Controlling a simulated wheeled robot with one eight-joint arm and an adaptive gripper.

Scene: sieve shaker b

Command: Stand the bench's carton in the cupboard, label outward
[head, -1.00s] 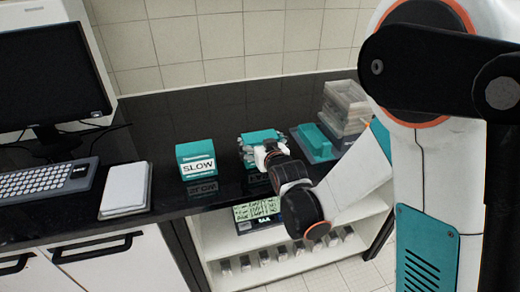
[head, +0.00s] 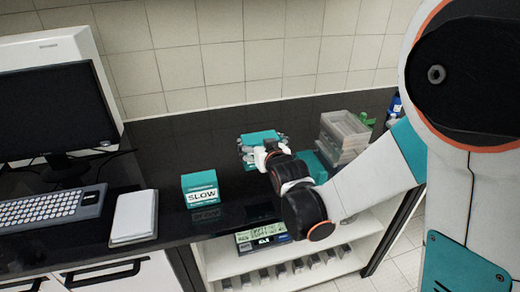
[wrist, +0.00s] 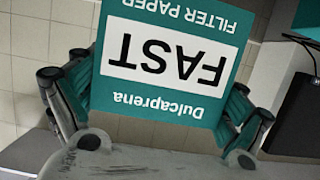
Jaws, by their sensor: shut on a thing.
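A teal carton (head: 262,137) is held in my gripper (head: 266,153), above the back part of the black bench. In the wrist view the carton (wrist: 165,62) shows its printed face upside down, reading "FAST", "FILTER PAPER" and "Dulcaprena". My gripper (wrist: 155,135) is shut on it, with a finger on each side. A second teal carton (head: 200,188), labelled "SLOW", stands upright on the bench left of my gripper, label to the front. An open white cupboard (head: 222,262) with shelves is under the bench; my arm hides part of it.
A dark box with a pale printed face (head: 262,238) lies in the cupboard, with several small items on the shelf below. A keyboard (head: 50,208), monitor (head: 50,95) and white slab (head: 134,216) are left. Clear stacked boxes (head: 345,132) stand right, partly behind my arm.

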